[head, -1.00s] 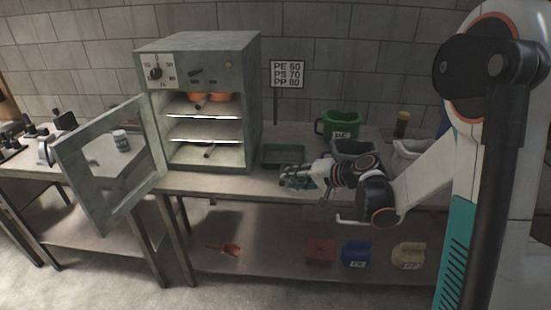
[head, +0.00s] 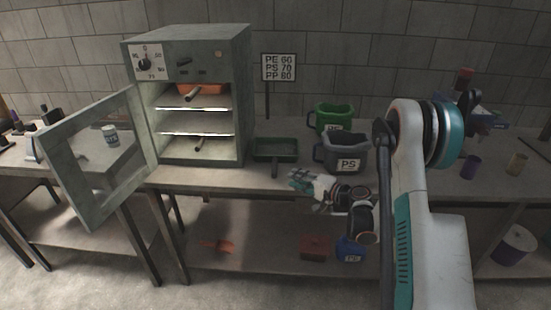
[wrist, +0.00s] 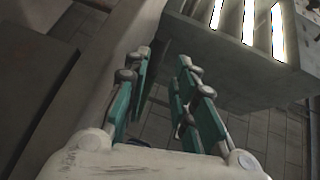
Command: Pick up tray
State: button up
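A dark green tray (head: 275,150) lies on the table just right of the oven, its handle pointing toward the front edge. An orange tray (head: 205,89) sits on the upper level inside the open oven (head: 190,45), with a handle sticking out. Another handle (head: 198,146) shows on the oven's lower level. My gripper (head: 303,182) is near the table's front edge, right of and in front of the green tray, not touching it. In the wrist view my gripper (wrist: 165,68) has its fingers apart with nothing between them. No tray is clear in that view.
The oven door (head: 98,160) stands open to the left. A grey PS jug (head: 342,152) and a green jug (head: 333,116) stand right of the green tray. A sign (head: 279,67) stands behind. The lower shelf holds an orange scoop (head: 217,246), red box (head: 314,246) and blue jug (head: 350,249).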

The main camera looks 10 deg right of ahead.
aim_at(279, 180)
jog(key=x, duration=0.3)
jog(key=shift+w+a+f+b, duration=0.1)
jog(key=shift+w+a+b, duration=0.1)
jog(key=shift+w+b, duration=0.2)
jog(key=b+x, duration=0.2)
jog(key=x, duration=0.3)
jog(key=shift+f, duration=0.15)
grip_shut()
